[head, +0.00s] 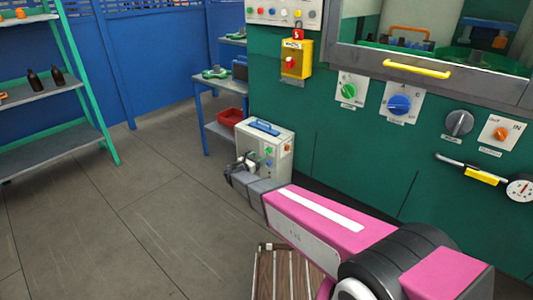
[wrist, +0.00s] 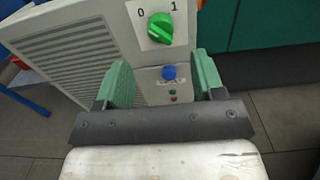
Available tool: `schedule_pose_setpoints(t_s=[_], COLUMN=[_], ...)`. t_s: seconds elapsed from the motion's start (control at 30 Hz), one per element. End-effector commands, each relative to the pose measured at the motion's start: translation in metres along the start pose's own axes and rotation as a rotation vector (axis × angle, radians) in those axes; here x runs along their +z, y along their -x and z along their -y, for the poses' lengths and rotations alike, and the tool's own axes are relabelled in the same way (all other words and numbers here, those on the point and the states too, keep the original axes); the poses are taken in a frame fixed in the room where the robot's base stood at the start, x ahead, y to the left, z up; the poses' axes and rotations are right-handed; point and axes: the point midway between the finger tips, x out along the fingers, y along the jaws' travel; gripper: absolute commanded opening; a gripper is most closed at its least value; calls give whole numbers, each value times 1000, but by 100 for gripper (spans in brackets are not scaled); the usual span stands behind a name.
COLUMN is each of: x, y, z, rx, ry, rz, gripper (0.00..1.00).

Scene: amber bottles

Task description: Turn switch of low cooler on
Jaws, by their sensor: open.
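The low cooler (head: 280,168) is a pale beige box with a blue handle on top, standing on the floor by the green machine. In the wrist view, its front (wrist: 95,15) has a louvred grille and a green rotary switch (wrist: 160,28) on a white plate marked 0 and 1. A blue knob (wrist: 169,73) and small red and green lights sit below the switch. My gripper (wrist: 163,68) is open and empty, its green-padded fingers apart. The switch appears above and between the fingertips, with no clear contact. In the head view, my gripper (head: 243,170) is at the cooler's front left.
The green machine (head: 320,115) with several dials and a pressure gauge (head: 520,189) stands right. A blue table (head: 205,105) with a red bin (head: 231,117) is behind the cooler. A slatted wooden crate (head: 264,275) lies below my arm.

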Motion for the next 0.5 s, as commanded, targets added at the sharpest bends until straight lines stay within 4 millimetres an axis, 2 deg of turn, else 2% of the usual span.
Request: schedule_pose_setpoints(t_s=[0.03, 0.2, 0.5], x=[-1, 0, 0], y=[-12, -41, -69], z=[-1, 0, 0], rx=[-3, -3, -2], ry=[-1, -2, -2], rz=[0, -1, -1], gripper=[62, 62, 62])
